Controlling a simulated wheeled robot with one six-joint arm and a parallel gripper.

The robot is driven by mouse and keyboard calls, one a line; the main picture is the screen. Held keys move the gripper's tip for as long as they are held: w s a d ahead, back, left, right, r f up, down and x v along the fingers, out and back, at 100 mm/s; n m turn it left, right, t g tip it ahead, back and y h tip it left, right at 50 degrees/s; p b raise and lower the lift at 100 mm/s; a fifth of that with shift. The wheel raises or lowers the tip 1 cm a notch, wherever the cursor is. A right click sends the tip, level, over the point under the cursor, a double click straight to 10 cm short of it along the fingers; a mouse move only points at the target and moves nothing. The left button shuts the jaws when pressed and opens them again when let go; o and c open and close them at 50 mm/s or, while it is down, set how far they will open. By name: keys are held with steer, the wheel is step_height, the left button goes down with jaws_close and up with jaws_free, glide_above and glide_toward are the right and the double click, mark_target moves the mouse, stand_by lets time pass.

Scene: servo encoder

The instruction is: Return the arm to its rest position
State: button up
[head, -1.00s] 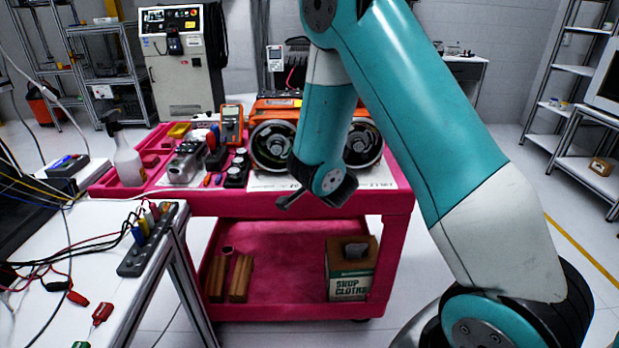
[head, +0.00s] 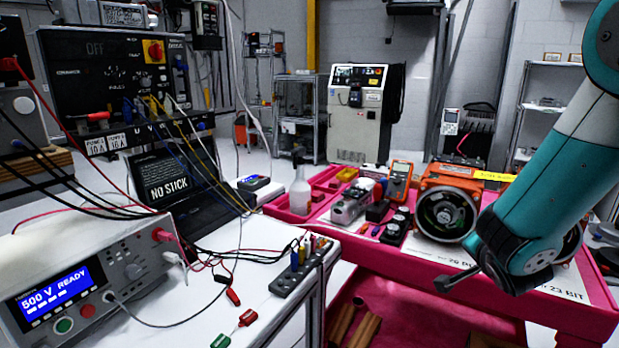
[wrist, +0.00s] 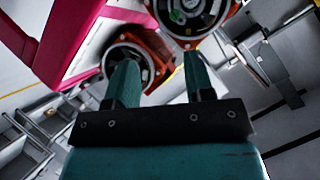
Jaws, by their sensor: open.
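My arm (head: 575,150) comes in from the right edge of the head view. My gripper (head: 445,284) hangs in front of the pink cart, its dark tip pointing left. In the wrist view my gripper (wrist: 163,82) shows two teal fingers spread apart with nothing between them. An orange-framed round motor unit (head: 445,212) stands on the cart behind the gripper. A second round unit is partly hidden by my arm. In the wrist view two such orange round units (wrist: 128,60) lie beyond the fingertips.
The pink cart (head: 400,262) holds a spray bottle (head: 300,188), an orange multimeter (head: 399,180) and other small parts. A white bench (head: 170,310) at left carries a powered tester (head: 95,290), a laptop (head: 170,180) and loose cables. A cabinet (head: 357,110) stands behind.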

steer(key=s+a+r+n+g+y, duration=0.4)
steer(key=s+a+n+g+y, duration=0.45)
steer(key=s+a, duration=0.65)
steer(key=s+a+r+n+g, duration=0.1)
steer(key=s+a+r+n, duration=0.1)
steer(key=s+n, duration=0.3)
steer(key=s+a+r+n+g, duration=0.2)
steer(key=s+a+r+n, duration=0.1)
steer(key=s+n, duration=0.3)
steer(key=shift+s+a, duration=0.8)
steer(key=shift+s, duration=0.1)
